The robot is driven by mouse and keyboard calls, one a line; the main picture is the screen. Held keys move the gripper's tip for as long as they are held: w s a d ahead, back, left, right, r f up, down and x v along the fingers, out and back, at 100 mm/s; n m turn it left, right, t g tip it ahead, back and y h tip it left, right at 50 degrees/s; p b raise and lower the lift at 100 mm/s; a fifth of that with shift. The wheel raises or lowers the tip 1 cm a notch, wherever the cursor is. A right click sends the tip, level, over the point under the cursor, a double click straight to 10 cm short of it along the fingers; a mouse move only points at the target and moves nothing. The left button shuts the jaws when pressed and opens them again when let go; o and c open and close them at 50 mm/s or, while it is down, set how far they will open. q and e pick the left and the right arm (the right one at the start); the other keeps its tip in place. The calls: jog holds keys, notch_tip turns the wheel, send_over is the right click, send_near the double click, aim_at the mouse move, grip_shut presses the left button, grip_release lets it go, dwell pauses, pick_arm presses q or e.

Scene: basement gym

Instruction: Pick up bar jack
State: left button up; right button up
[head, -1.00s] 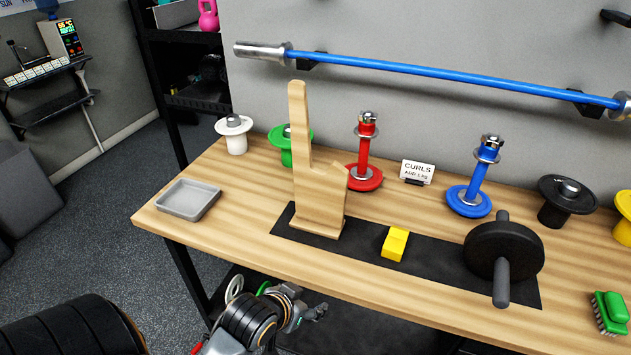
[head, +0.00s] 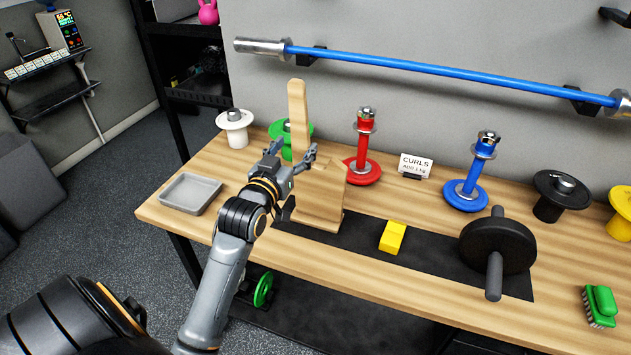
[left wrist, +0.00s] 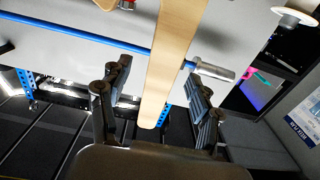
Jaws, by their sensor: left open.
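The bar jack, a pale wooden piece with a tall rounded upright and a stepped block (head: 320,200), stands upright on a black mat (head: 415,250) on the workbench. My left gripper (head: 293,153) is open and empty in front of the jack, at about the height of the lower upright, and hides part of it. In the left wrist view, the wooden upright (left wrist: 172,50) appears between the two open fingers (left wrist: 157,82), with a visible gap on both sides. How deep it sits between them is hard to tell. My right gripper is not in view.
A yellow block (head: 393,237) and a black dumbbell (head: 497,245) are on the mat's right part. A grey tray (head: 190,193) lies left of the jack. Green (head: 284,140) and red (head: 362,150) plate stands are behind. A blue bar (head: 450,73) hangs on the wall.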

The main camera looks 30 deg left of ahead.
aim_at(299, 140)
pick_arm(q)
jog(key=shift+w+a+r+p, duration=0.1)
jog(key=shift+w+a+p, duration=0.15)
jog(key=shift+w, duration=0.2)
jog(key=p+x, duration=0.1)
jog(key=x, duration=0.2)
jog(key=shift+w+a+p, duration=0.15)
jog(key=shift+a+p, duration=0.15)
jog(key=shift+w+a+f, duration=0.1)
jog(key=shift+w+f, duration=0.2)
jog(key=shift+w, duration=0.2)
jog(key=shift+s, duration=0.1)
jog(key=shift+c, duration=1.1)
grip_shut()
jog(key=shift+r, duration=0.15)
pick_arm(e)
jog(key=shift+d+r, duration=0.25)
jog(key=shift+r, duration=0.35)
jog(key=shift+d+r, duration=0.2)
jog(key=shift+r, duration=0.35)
